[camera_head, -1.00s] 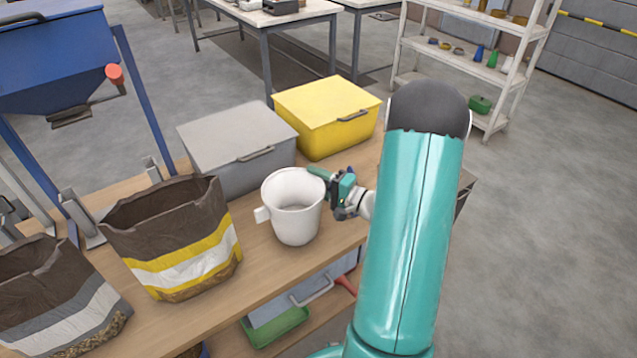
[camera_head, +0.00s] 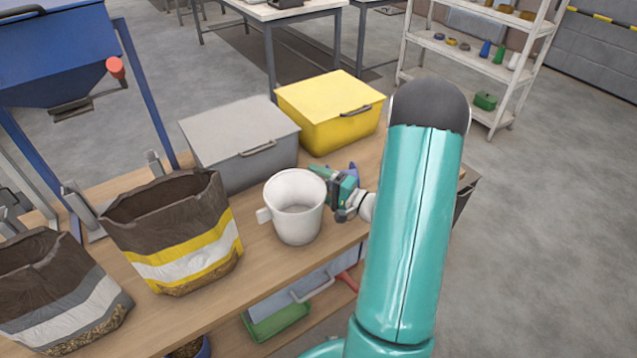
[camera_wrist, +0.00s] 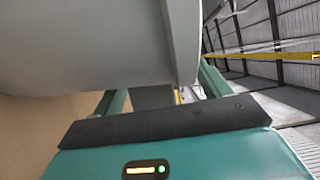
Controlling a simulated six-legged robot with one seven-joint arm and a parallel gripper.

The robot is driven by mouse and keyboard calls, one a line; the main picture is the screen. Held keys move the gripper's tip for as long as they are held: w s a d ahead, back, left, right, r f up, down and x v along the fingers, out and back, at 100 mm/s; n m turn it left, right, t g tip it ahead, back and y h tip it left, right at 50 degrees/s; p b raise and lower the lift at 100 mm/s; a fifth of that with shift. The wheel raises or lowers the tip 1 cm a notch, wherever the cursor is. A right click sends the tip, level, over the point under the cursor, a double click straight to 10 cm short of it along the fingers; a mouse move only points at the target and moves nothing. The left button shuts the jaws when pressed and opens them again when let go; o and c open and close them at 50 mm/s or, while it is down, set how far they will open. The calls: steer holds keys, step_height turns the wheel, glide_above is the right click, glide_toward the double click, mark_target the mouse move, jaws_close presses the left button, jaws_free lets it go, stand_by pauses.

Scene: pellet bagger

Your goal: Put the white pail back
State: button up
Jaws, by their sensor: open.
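The white pail (camera_head: 296,218) stands upright on the wooden bench (camera_head: 262,290), its small side handle or spout pointing left. Its inside looks empty. My gripper (camera_head: 326,177) is at the right side of the pail, close to the rim, with its jaws open. In the wrist view the pail's pale wall (camera_wrist: 90,45) fills the upper left, very near the two green fingers of my gripper (camera_wrist: 160,92). I cannot tell whether the fingers touch it.
A grey lidded box (camera_head: 240,140) and a yellow lidded box (camera_head: 330,108) stand behind the pail. A brown bag with a yellow band (camera_head: 185,245) is to its left, with another bag (camera_head: 60,295) beyond. A small purple thing (camera_head: 351,169) shows behind my gripper.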

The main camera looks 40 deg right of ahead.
steer(key=v, duration=1.2)
steer(key=shift+r, duration=0.2)
